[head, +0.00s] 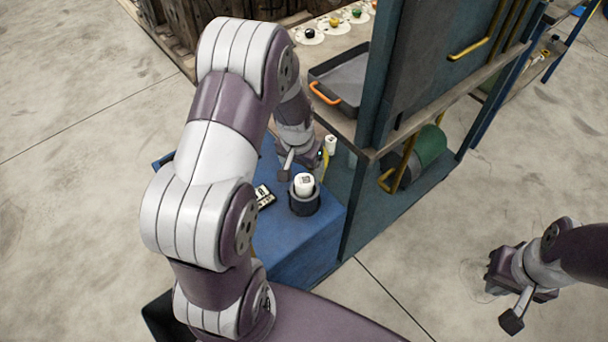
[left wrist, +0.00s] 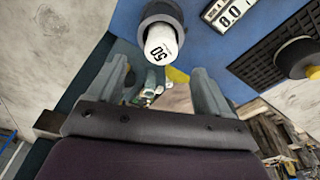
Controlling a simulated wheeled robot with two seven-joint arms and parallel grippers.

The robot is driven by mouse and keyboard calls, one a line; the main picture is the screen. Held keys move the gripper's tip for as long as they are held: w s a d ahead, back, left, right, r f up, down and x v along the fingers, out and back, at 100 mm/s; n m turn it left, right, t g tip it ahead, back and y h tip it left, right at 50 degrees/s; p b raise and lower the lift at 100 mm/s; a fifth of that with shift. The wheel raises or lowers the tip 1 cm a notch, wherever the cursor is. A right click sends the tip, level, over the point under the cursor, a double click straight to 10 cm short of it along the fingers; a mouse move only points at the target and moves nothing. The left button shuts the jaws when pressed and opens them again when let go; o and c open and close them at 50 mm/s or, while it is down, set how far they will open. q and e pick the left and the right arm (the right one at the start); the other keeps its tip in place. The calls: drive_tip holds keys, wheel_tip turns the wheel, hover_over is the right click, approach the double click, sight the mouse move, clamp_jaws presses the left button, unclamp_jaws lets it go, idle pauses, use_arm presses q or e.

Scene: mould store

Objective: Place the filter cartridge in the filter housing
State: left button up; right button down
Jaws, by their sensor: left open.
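The filter cartridge (head: 304,182) is a white cylinder with dark print on top. It stands upright in a dark round cup, the filter housing (head: 304,204), on a blue surface, with its upper part above the rim. In the left wrist view the cartridge (left wrist: 162,42) shows "50", and the housing (left wrist: 160,12) surrounds its base. My left gripper (left wrist: 158,72) is open and empty, its fingers apart from the cartridge. In the head view it (head: 319,157) is just behind the cartridge, partly hidden by my arm. My right gripper (head: 494,278) hangs over bare floor at the right; its fingers are unclear.
A black-and-white number display (head: 264,196) lies left of the housing on the blue cart top (head: 290,245). A green-blue rack (head: 385,150) stands close on the right, with a grey tray (head: 345,78) on its shelf. A small white cylinder (head: 330,143) is behind the cartridge.

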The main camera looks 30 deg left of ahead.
use_arm(q)
drive_tip(key=s+d+r, duration=0.8)
drive_tip(key=s+r, duration=0.2)
drive_tip(key=s, duration=0.2)
drive_tip(key=shift+s, duration=0.15)
drive_tip(key=shift+d, duration=0.1)
drive_tip(key=shift+c, duration=0.3)
